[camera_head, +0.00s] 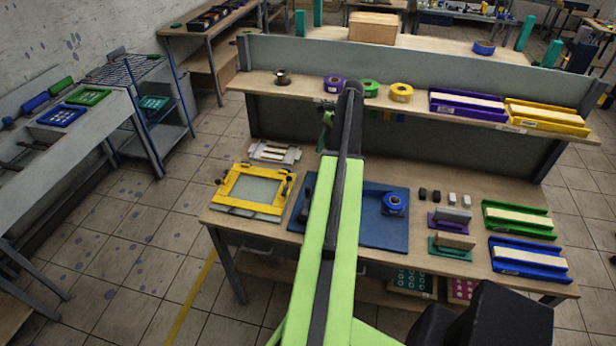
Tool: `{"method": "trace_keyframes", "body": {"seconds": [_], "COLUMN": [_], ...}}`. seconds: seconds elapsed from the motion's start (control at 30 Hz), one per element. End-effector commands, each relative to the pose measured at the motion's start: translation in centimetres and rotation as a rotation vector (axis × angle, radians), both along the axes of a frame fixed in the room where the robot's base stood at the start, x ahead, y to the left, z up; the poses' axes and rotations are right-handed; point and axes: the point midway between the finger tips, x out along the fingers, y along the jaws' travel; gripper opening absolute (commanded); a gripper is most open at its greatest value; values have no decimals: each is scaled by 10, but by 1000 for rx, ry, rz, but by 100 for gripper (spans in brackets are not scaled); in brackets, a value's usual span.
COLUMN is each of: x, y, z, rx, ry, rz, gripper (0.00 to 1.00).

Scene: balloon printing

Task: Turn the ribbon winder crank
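A blue board (385,235) lies on the wooden workbench, partly covered by my green arm. A blue ribbon spool (393,204) sits on its right part. A small dark upright piece (308,196) stands at the board's left side; I cannot tell whether it is the winder's crank. My arm reaches up across the bench to the shelf edge. A dark green part beside its far end may belong to my gripper (326,130). The fingers are not clear, and I see nothing held. Whatever lies behind the arm is hidden.
A yellow frame (251,190) lies left of the board. Green (518,219) and blue (528,258) trays and small blocks are on the right. The shelf above holds purple (334,84), green and yellow (400,92) rolls and two trays. The floor left of the bench is clear.

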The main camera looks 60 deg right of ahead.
Motion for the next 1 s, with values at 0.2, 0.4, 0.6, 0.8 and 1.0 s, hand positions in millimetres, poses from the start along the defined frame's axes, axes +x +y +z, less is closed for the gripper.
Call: {"method": "trace_keyframes", "body": {"seconds": [0.2, 0.4, 0.6, 0.8, 1.0], "x": [-1, 5, 13, 23, 32], "y": [0, 8, 22, 36, 49], "z": [-6, -32, -74, -115, -152], "rx": [2, 1, -1, -1, 0], "ry": [1, 1, 1, 1, 2], "rz": [-6, -3, -1, 0, -1], "gripper": [43, 43, 43, 43, 43]}}
